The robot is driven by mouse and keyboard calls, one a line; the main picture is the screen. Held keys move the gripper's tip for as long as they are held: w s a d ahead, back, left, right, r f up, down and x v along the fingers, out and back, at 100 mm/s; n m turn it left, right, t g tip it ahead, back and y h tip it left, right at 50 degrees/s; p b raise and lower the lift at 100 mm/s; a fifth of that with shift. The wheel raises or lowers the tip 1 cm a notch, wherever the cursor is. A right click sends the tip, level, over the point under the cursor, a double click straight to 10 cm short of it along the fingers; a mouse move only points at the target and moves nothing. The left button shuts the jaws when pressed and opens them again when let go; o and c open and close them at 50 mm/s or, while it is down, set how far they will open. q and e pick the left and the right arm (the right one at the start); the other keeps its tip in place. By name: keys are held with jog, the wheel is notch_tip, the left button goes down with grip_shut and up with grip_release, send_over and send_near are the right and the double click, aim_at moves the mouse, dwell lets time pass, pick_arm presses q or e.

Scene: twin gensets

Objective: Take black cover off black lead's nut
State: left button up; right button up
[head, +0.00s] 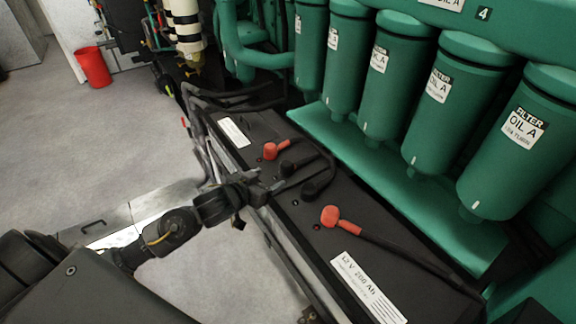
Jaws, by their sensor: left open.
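Two batteries lie along the green engine. The near battery (362,245) carries a black cover (316,187) on its black lead and a red cover (331,215) on its red lead. The far battery (232,121) has another black cover (290,167) and a red cover (271,151). My left gripper (281,182) is open and reaches in from the left over the batteries' edge. Its fingertips are close to the two black covers, with no cover visibly held. The nuts under the covers are hidden. My right gripper is not in view.
Green oil filters (425,105) hang in a row above and behind the batteries, over a green ledge (345,140). A red bin (93,66) stands on the floor at the far left. Grey floor (110,140) to the left is open.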

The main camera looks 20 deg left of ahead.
aim_at(283, 169)
pick_arm(q)
jog(key=shift+w+d+f, duration=0.2)
jog(key=shift+w+d, duration=0.1)
jog(key=shift+d, duration=0.15)
jog(key=shift+w+a+f, duration=0.1)
jog(key=shift+w+f, duration=0.15)
jog(key=shift+w, duration=0.35)
jog(key=shift+w+a+f, duration=0.1)
jog(key=shift+w+f, duration=0.15)
jog(key=shift+w, duration=0.35)
jog(key=shift+x, duration=1)
jog(key=shift+w, duration=0.1)
jog(key=shift+w+a, duration=0.1)
jog(key=shift+w, duration=0.05)
jog(key=x, duration=0.4)
jog(key=shift+w+a+f, duration=0.2)
jog(key=shift+a, duration=0.1)
jog(key=shift+w+f, duration=0.1)
jog(key=shift+w, duration=0.1)
jog(key=c, duration=1)
jog(key=shift+c, duration=0.2)
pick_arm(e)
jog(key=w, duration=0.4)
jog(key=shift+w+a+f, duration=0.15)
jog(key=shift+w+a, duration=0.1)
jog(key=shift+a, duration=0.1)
